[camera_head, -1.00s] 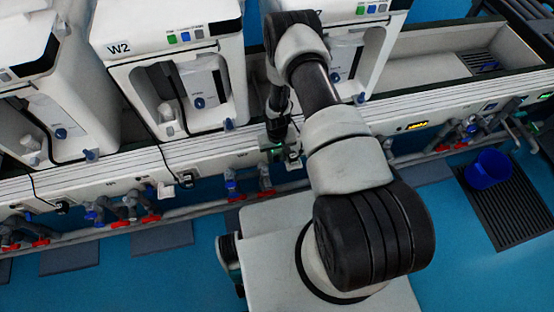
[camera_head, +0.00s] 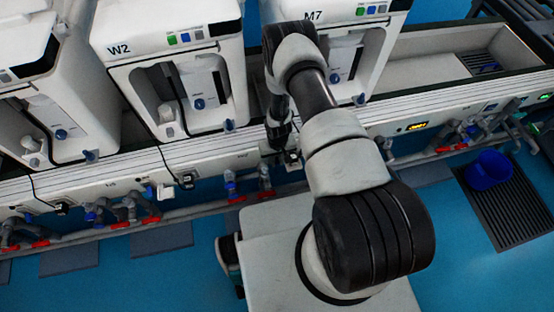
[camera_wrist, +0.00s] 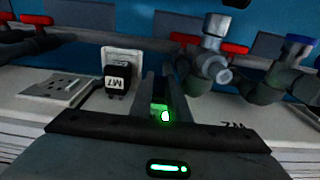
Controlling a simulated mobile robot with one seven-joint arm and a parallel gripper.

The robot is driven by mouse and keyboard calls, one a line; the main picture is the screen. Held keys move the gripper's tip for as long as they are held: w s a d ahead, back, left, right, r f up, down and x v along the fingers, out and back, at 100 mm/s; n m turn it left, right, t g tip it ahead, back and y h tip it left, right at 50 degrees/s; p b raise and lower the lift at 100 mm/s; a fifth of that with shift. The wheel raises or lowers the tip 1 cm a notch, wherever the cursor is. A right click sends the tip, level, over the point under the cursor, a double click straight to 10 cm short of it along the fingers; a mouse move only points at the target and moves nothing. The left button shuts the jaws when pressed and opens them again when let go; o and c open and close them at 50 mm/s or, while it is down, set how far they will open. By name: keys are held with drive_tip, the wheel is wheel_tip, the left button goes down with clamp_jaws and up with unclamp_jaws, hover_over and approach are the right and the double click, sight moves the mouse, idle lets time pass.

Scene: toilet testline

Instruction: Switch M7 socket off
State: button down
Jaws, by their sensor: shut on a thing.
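The machine marked M7 (camera_head: 345,14) stands partly behind my arm in the head view. In the wrist view, a black plug labelled M7 (camera_wrist: 117,78) sits in a white socket plate (camera_wrist: 122,54) on the bench's front rail. My gripper (camera_wrist: 162,88) is just right of the plug, its two fingers close together around a small green-lit part (camera_wrist: 161,111). I cannot tell whether that part is the socket's switch. In the head view, my gripper (camera_head: 278,138) is at the rail beside the M7 plug (camera_head: 292,157), mostly hidden by my arm.
The machine marked W2 (camera_head: 170,45) stands to the left. Pipes and red-handled valves (camera_head: 265,194) run below the rail; a red valve handle (camera_wrist: 184,38) is close to my gripper in the wrist view. A blue bucket (camera_head: 487,170) stands on a floor grate at right.

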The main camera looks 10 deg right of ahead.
drive_tip(key=t, duration=0.1)
drive_tip(key=s+f+t+b, duration=0.1)
drive_tip(key=t, duration=0.3)
drive_tip(key=shift+s+f+b, duration=0.25)
drive_tip(key=shift+f+b, duration=0.05)
drive_tip(key=shift+f, duration=0.05)
drive_tip(key=c, duration=1.7)
unclamp_jaws()
drive_tip(key=shift+w, duration=0.1)
drive_tip(key=shift+r, duration=0.1)
